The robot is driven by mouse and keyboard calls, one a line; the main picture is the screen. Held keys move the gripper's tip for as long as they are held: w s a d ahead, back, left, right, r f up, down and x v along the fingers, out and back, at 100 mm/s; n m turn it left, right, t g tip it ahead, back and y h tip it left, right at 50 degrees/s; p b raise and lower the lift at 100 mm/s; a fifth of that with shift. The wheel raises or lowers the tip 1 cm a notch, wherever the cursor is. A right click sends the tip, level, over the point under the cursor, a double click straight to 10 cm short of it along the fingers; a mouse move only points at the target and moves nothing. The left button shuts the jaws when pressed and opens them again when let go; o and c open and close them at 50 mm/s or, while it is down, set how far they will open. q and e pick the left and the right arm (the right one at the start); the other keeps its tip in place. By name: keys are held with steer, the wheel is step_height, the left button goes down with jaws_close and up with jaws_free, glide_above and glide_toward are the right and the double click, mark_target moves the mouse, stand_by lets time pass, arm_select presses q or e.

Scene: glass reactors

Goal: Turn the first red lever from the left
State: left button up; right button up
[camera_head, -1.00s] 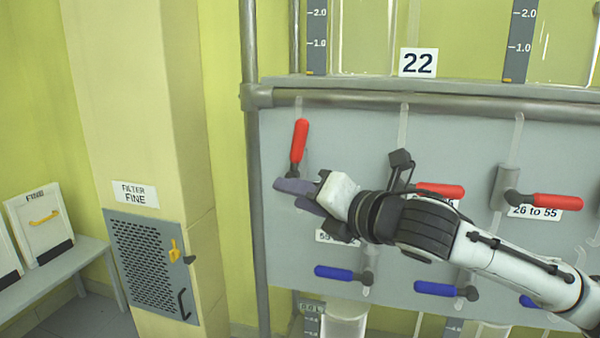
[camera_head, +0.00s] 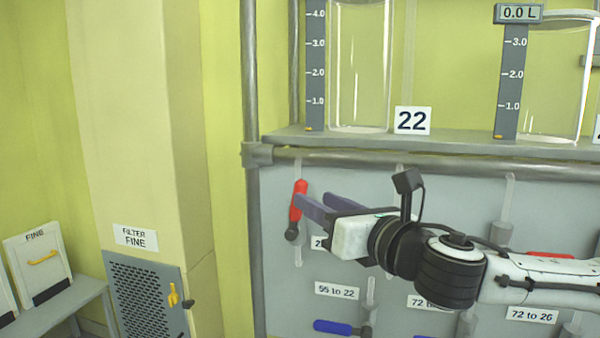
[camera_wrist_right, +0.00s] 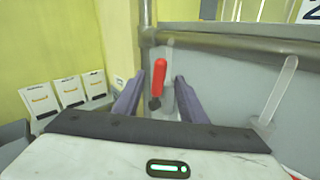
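The first red lever from the left (camera_head: 298,200) points up, slightly tilted, from a dark pivot on the grey panel (camera_head: 275,270). My right gripper (camera_head: 312,199) is open at the height of this lever, its fingers pointing towards it from the right. In the right wrist view the red lever (camera_wrist_right: 160,76) stands in the gap between the two open fingertips (camera_wrist_right: 159,80). I cannot tell whether either finger touches it. Another red lever (camera_head: 550,255) shows partly behind my right arm. My left gripper is not in view.
A steel pipe frame (camera_head: 249,180) runs left of and above the panel. A blue lever (camera_head: 332,327) is below. Glass vessels (camera_head: 360,70) stand on the shelf above. A beige pillar (camera_head: 135,150) with a perforated filter door stands at the left.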

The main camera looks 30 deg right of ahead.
mark_target(296, 211)
steer(key=w+p, duration=0.1)
steer(key=w, duration=0.2)
steer(key=w+p, duration=0.1)
steer(key=w, duration=0.3)
steer(key=shift+w+d+f, duration=0.1)
steer(key=shift+d, duration=0.1)
jaws_close()
